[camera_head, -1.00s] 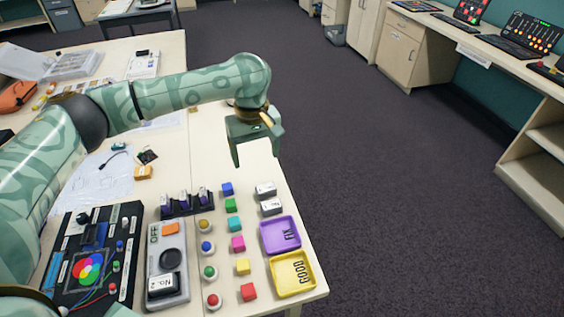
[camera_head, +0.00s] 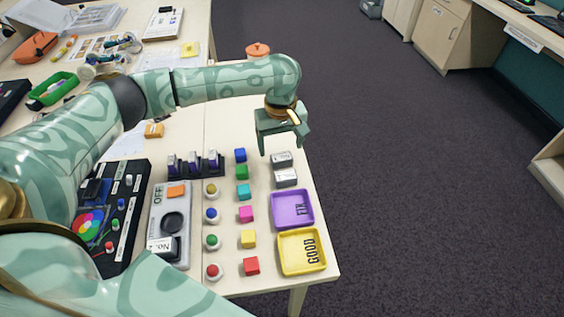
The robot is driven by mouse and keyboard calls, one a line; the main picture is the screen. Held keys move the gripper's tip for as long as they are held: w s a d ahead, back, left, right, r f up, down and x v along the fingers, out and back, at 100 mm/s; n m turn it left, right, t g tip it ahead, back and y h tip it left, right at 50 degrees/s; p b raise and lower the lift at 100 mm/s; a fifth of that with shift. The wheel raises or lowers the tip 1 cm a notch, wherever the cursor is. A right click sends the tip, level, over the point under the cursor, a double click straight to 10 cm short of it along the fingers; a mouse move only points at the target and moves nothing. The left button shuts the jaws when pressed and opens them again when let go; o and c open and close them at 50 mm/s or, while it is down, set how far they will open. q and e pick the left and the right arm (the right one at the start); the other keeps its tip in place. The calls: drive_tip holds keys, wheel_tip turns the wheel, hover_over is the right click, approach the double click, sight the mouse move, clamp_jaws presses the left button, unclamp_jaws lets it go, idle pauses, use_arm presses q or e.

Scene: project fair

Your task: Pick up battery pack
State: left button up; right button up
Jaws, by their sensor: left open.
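My left gripper (camera_head: 283,146) points down with its jaws apart and empty, just above and behind two small labelled grey-white boxes near the table's right edge. The farther box (camera_head: 281,159) lies closest below the jaws, and the nearer box (camera_head: 286,178) is just in front of it. I cannot read their labels, so I cannot tell whether either is the battery pack. My right gripper is not in view.
A purple FIX tray (camera_head: 306,208) and a yellow GOOD tray (camera_head: 288,262) stand in front of the boxes. Coloured cubes, knobbed buttons and a black rack (camera_head: 197,171) are to the left. Bare table (camera_head: 228,124) lies behind; dark floor is to the right.

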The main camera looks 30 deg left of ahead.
sight(281, 157)
use_arm(q)
wheel_tip(281, 157, down, 5)
drive_tip(key=shift+w+d+r+b, duration=0.1)
drive_tip(key=shift+r+b, duration=0.05)
drive_tip(key=shift+b, duration=1)
drive_tip(key=shift+r, duration=0.15)
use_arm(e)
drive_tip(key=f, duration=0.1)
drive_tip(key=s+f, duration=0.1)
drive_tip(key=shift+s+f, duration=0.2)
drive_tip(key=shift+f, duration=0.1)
use_arm(q)
drive_tip(key=c, duration=1.1)
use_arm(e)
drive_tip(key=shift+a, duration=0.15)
